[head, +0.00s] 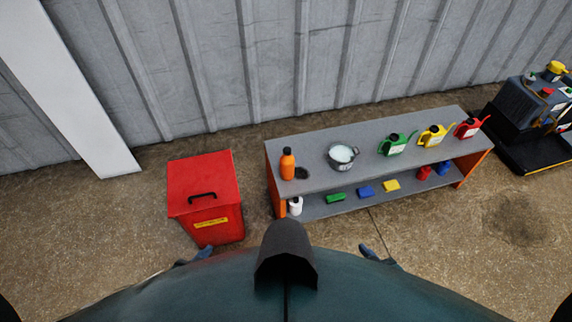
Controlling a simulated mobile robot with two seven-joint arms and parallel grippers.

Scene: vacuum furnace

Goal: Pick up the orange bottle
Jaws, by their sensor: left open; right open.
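The orange bottle (287,165) stands upright at the left end of the grey bench top (315,151), with a dark cap. A small dark round item sits just right of its base. My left gripper (196,256) shows only as small blue-grey tips past my body, near the red box's front. My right gripper (375,255) shows likewise on the floor side in front of the bench. Both are open, apart from the bottle, and mostly hidden by my body.
A red lidded box (202,180) stands left of the bench. A metal bucket (341,156) and green (396,144), yellow (434,136) and red (468,129) cans share the top. Small items fill the lower shelf. A corrugated wall (290,60) stands behind; floor in front is clear.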

